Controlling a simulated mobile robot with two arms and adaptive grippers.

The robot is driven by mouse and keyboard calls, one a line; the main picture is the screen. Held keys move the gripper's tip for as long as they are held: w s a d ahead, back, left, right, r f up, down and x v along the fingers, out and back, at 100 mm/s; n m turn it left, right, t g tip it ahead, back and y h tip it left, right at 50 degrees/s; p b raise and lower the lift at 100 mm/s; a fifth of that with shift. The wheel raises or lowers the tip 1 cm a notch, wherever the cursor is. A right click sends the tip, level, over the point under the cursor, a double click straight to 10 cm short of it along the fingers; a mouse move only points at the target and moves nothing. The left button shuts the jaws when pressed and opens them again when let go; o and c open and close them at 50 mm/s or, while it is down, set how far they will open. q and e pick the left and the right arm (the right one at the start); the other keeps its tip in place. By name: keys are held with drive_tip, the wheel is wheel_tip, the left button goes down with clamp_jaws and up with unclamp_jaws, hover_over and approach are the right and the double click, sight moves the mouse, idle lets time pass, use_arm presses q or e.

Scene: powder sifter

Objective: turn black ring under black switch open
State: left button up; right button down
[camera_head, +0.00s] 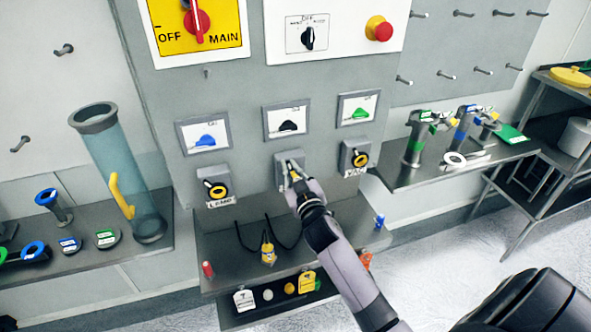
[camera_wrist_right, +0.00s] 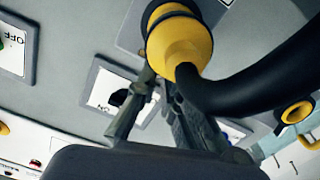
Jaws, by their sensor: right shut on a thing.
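The black switch (camera_head: 287,126) sits in a framed white panel on the middle of the grey cabinet; it also shows in the wrist view (camera_wrist_right: 119,97). My right gripper (camera_head: 291,171) reaches up to the grey fitting (camera_head: 279,174) directly under that switch. Its fingers cover most of the black ring there. In the wrist view the fingers (camera_wrist_right: 161,84) are close together, their tips partly hidden behind a yellow round piece (camera_wrist_right: 182,45) with a thick black curved part. The exact contact is hidden, but the gripper is shut on the ring. My left gripper is not in view.
Matching yellow and black fittings sit under the blue switch (camera_head: 216,189) and the green switch (camera_head: 359,158). Tools stand on the right shelf (camera_head: 395,179); a clear tube (camera_head: 125,170) stands at left.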

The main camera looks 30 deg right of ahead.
drive_tip(key=shift+w+a+f+n, duration=0.1)
drive_tip(key=shift+a+n, duration=0.15)
drive_tip(key=shift+n, duration=0.45)
drive_tip(key=shift+a+f+n, duration=0.1)
drive_tip(key=shift+a+n, duration=0.15)
drive_tip(key=shift+n, duration=0.45)
drive_tip(key=c, duration=1.7)
unclamp_jaws()
drive_tip(key=v, duration=1.2)
